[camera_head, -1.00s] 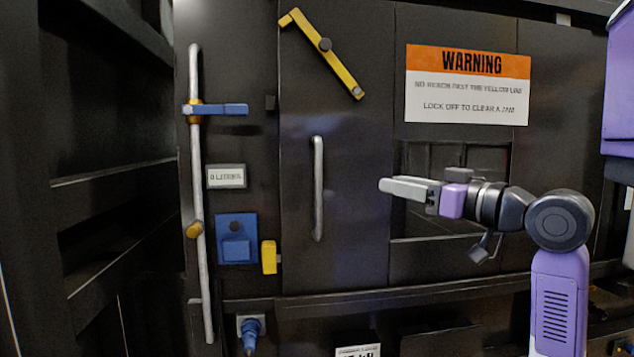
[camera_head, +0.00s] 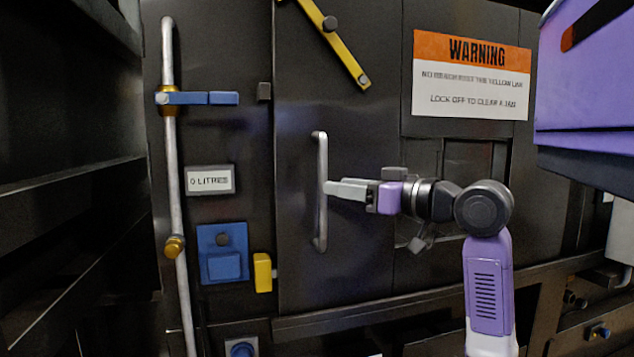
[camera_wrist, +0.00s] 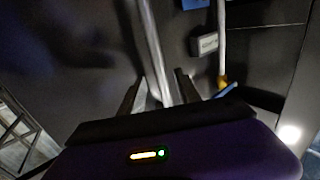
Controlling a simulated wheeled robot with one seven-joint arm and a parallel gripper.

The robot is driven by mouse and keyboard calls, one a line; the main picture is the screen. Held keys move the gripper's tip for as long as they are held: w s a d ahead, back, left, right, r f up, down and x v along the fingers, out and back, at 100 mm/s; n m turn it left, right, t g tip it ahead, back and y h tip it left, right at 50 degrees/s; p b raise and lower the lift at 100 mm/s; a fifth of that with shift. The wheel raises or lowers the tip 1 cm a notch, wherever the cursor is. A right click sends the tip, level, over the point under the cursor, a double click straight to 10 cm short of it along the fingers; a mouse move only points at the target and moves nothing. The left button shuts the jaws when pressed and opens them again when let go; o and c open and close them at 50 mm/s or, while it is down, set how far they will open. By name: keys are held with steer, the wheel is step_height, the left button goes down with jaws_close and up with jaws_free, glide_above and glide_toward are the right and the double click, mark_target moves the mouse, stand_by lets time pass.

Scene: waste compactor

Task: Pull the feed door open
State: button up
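The feed door (camera_head: 345,260) is a dark flat panel in the head view and looks closed, flush with its surround. Its handle (camera_head: 320,220) is a vertical silver bar; it also shows in the wrist view (camera_wrist: 152,45), running up and slightly left. My gripper (camera_head: 328,188) reaches in from the right, with its fingertips at the handle's middle. In the wrist view my gripper (camera_wrist: 158,88) has its two fingers apart, one on each side of the bar. I cannot tell whether either finger touches it.
A yellow diagonal bar (camera_head: 342,55) crosses the door's top. Left of the door are a yellow block (camera_head: 262,272), a blue box (camera_head: 222,252), a "0 LITRES" display (camera_head: 210,180) and a tall silver rod (camera_head: 172,200). A warning sign (camera_head: 472,75) is at upper right.

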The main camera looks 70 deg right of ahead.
steer(key=p+x, duration=0.1)
steer(key=x, duration=0.4)
steer(key=shift+w, duration=0.35)
steer(key=shift+c, duration=0.4)
jaws_close()
steer(key=shift+d, duration=0.1)
stand_by(0.7)
